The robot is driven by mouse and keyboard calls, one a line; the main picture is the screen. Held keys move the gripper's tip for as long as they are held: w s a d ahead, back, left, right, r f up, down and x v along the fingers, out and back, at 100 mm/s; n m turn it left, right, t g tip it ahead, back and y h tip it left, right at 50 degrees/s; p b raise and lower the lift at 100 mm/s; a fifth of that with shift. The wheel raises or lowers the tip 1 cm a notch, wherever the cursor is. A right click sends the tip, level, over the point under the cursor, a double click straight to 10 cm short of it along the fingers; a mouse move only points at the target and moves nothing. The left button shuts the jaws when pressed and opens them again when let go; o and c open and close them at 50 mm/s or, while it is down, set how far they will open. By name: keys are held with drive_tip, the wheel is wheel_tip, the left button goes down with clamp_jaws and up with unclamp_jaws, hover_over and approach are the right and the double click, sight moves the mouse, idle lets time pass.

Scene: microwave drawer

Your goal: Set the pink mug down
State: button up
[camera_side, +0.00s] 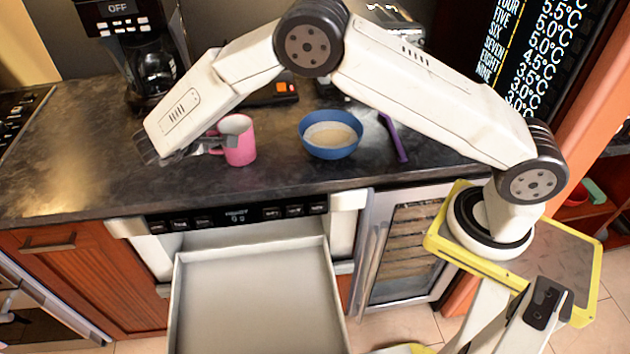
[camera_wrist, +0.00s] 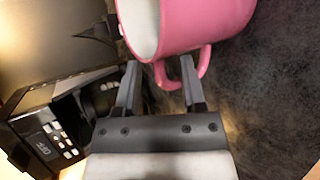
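The pink mug (camera_side: 241,148) stands upright at the front part of the dark counter, and its base appears to touch it. In the wrist view the mug (camera_wrist: 205,22) fills the top, with its pale inside at the left and its handle toward my gripper. My gripper (camera_side: 217,142) is low over the counter at the mug's left side. In the wrist view its two fingers (camera_wrist: 160,66) are well apart, with part of the handle between them. The right fingertip overlaps the handle; I cannot tell whether it touches.
A blue bowl (camera_side: 331,149) with pale contents and a purple utensil (camera_side: 394,138) are right of the mug. A coffee maker (camera_side: 146,60) stands behind at the left. An open drawer (camera_side: 258,300) juts out below the counter. The counter's left part is clear.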

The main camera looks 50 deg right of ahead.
drive_tip(key=shift+r, duration=0.1)
drive_tip(key=shift+r, duration=0.1)
drive_tip(key=v, duration=1.2)
drive_tip(key=shift+d, duration=0.1)
idle(0.6)
drive_tip(key=w+d+r+m+t+y, duration=0.2)
drive_tip(key=w+d+r+t+y, duration=0.4)
drive_tip(key=d+t, duration=0.25)
drive_tip(key=s+d+f+m+g+y, duration=0.1)
drive_tip(key=s+d+f+g, duration=0.2)
drive_tip(key=s, duration=0.7)
drive_tip(key=s+d+f+m+g+y, duration=0.2)
drive_tip(key=s+d+f+g, duration=0.1)
drive_tip(key=s, duration=0.7)
drive_tip(key=s+d+f+m+g+y, duration=0.1)
drive_tip(key=s+d+f+g+y, duration=0.1)
drive_tip(key=s, duration=0.8)
drive_tip(key=shift+s+d+f+m+g, duration=0.3)
drive_tip(key=shift+s+d+f+g, duration=0.1)
drive_tip(key=shift+d+f+g, duration=0.5)
